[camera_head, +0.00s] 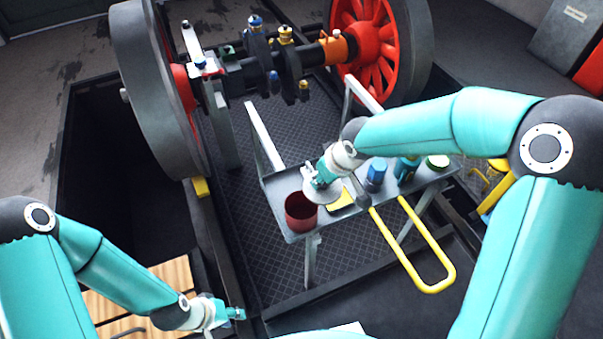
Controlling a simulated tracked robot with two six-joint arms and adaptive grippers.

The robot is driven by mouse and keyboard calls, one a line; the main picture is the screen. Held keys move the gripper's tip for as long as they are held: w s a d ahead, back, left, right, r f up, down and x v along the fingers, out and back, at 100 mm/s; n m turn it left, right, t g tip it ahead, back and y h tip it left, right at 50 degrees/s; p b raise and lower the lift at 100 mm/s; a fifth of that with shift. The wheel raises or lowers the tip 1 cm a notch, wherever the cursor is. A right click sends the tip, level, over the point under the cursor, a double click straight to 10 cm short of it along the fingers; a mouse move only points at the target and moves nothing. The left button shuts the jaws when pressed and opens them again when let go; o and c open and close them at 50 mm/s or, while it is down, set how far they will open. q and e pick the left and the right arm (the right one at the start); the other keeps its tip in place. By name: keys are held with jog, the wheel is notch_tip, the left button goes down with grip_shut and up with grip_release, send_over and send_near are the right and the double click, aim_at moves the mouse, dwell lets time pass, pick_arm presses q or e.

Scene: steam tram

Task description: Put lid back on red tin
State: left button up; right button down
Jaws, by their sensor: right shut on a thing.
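The red tin (300,218) stands upright at the left end of the grey metal tray table (277,188), with its dark open top showing. My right gripper (316,184) is shut on the pale grey round lid (318,197). The lid is just right of the tin and overlaps its right rim in the picture; I cannot tell whether they touch. My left gripper (238,314) is low in the picture, left of and well away from the tin. Its fingers are too small to tell whether they are open.
A yellow handle (431,288) sticks out in front. Behind stands a wheel axle with red wheels (366,40). A dark pit (130,190) lies left.

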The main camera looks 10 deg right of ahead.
aim_at(304, 187)
jog(key=a+n, duration=0.1)
jog(key=a+n+y+p, duration=0.1)
jog(key=n, duration=0.1)
jog(key=a+n+g+p, duration=0.1)
jog(key=a, duration=0.1)
jog(key=shift+w+a+n+y, duration=0.1)
jog(key=shift+w+n+y, duration=0.2)
jog(key=shift+w+n, duration=0.1)
jog(key=shift+n+g, duration=0.3)
jog(key=shift+n, duration=0.4)
jog(key=shift+s+d+b+x, duration=0.15)
jog(key=shift+b+x, duration=0.3)
jog(key=shift+x, duration=0.4)
jog(key=shift+s+b+x, duration=0.15)
jog(key=shift+b+x, duration=0.35)
jog(key=shift+x, duration=0.3)
jog(key=shift+s+d+b+x, duration=0.1)
jog(key=shift+b+x, duration=0.35)
jog(key=shift+x, duration=0.4)
jog(key=shift+f+b, duration=0.75)
jog(key=shift+f, duration=0.3)
jog(key=shift+f+b, duration=0.15)
jog(key=shift+b, duration=0.45)
jog(key=c, duration=0.9)
grip_release()
